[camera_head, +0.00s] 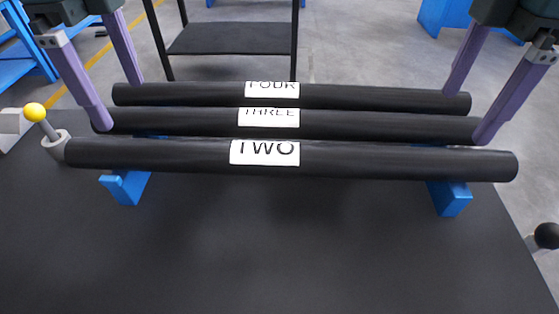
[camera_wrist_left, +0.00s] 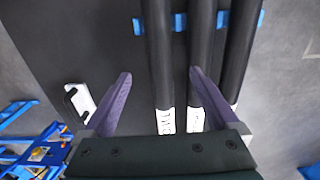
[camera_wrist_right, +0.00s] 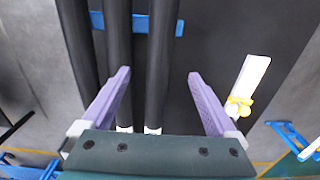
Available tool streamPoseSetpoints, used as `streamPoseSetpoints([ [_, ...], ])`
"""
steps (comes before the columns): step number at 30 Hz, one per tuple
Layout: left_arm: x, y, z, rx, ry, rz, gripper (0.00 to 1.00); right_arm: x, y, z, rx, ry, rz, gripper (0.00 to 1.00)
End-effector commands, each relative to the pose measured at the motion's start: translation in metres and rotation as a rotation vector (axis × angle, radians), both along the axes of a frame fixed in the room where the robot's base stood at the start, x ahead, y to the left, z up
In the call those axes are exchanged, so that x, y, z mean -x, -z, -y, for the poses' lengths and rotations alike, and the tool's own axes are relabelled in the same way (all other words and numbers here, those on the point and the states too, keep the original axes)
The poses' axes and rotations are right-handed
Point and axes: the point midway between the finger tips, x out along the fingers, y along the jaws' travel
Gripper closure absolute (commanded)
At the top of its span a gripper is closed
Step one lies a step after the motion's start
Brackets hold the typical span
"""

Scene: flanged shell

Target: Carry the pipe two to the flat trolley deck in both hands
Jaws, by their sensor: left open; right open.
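Pipe two (camera_head: 385,161) is a long black pipe with a white TWO label. It lies nearest in a row of three pipes, resting across blue supports (camera_head: 449,193). My left gripper (camera_head: 119,103) is open, its lilac fingers pointing down toward the left part of the row. In the left wrist view, its fingers stand apart on either side of pipe two (camera_wrist_left: 158,55). My right gripper (camera_head: 468,116) is open over the right part of the row. In the right wrist view, the nearest-side pipe (camera_wrist_right: 160,55) runs between its fingers. Neither gripper visibly holds anything. I cannot tell which surface is the trolley deck.
Pipe three (camera_head: 380,125) and pipe four (camera_head: 375,98) lie close behind pipe two. A bare black surface (camera_head: 290,250) spreads in front. A yellow knob (camera_head: 34,112) stands near pipe two's left end. A black knob (camera_head: 546,236) is at the right. A black shelf rack (camera_head: 230,38) stands behind.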

Motion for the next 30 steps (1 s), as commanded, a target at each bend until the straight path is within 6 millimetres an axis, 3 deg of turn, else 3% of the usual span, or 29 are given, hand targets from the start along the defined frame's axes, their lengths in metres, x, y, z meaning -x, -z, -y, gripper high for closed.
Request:
streamPoseSetpoints([
  [8, 0.0, 0.007, 0.001, 0.005, 0.003, -0.001, 0.06, 0.001, 0.007, 0.0, 0.0, 0.002, -0.002, 0.06],
  [21, 0.001, 0.078, 0.002, 0.005, 0.004, -0.002, 0.06, 0.002, 0.078, 0.0, 0.0, 0.003, -0.004, 0.06],
  [30, 0.0, 0.099, 0.002, 0.007, 0.006, 0.001, 0.06, 0.0, 0.099, 0.0, 0.001, 0.002, 0.0, 0.06],
])
